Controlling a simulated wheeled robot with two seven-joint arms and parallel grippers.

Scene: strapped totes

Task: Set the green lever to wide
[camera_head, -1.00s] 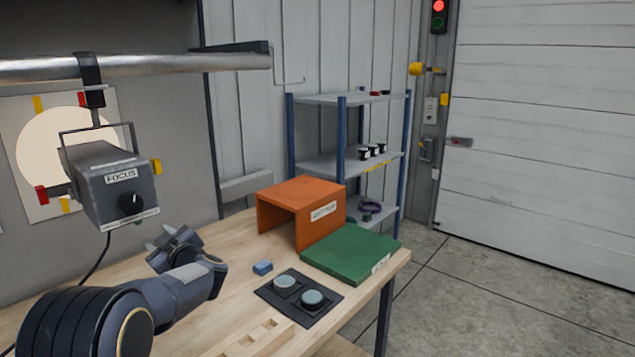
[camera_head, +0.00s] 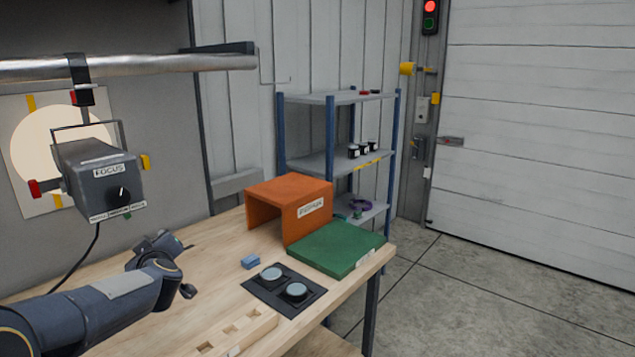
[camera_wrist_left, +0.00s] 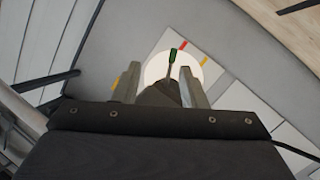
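The grey lamp (camera_head: 100,180) labelled FOCUS hangs from a metal rail. It has a black knob on its front, a red lever at its left and a yellow lever at its right. A small green tip, the green lever (camera_head: 127,215), shows at its lower edge; its setting is too small to read. In the left wrist view the green lever (camera_wrist_left: 172,56) shows upright between the spread fingers, apart from both. My left gripper (camera_head: 160,241) is below and right of the lamp, over the bench. It is open and empty in the wrist view (camera_wrist_left: 160,85). My right gripper is out of view.
A cable hangs behind my left arm. A shelf (camera_head: 335,165) stands beyond.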

